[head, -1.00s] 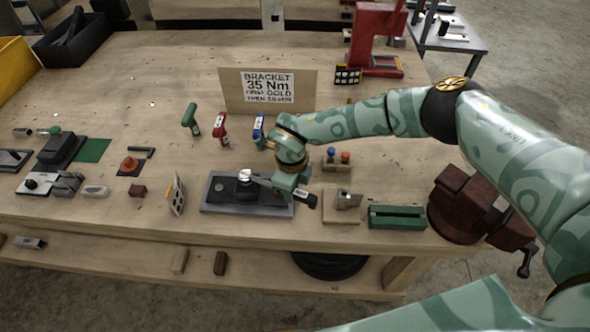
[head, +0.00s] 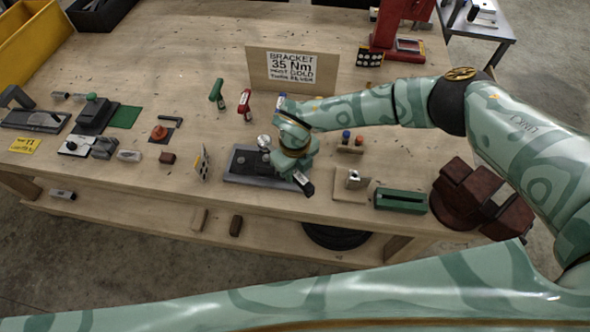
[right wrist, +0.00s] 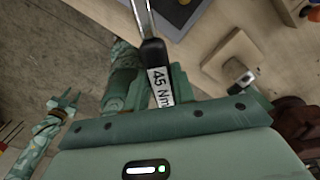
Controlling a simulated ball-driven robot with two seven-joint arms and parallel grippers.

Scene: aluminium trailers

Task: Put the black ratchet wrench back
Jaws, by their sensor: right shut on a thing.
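My right gripper (head: 298,168) is shut on the black handle of a wrench (head: 304,182) above the front of the bench. In the right wrist view the black handle (right wrist: 154,62) bears a white "45 Nm" label, and its silver shaft runs out of the top of the picture. In the head view my gripper hides most of the wrench. A dark plate (head: 240,165) lies below and left of the gripper. A green-handled tool (head: 217,93) and a red-handled tool (head: 244,104) stand behind it. My left gripper (right wrist: 64,103) shows small and empty, fingers apart, in the right wrist view.
A sign (head: 290,70) reading "BRACKET 35 Nm" stands at the back. A wooden block with a metal part (head: 350,185), a green block (head: 400,201) and a dark red vise (head: 475,205) are on the right. Several fixtures fill the left.

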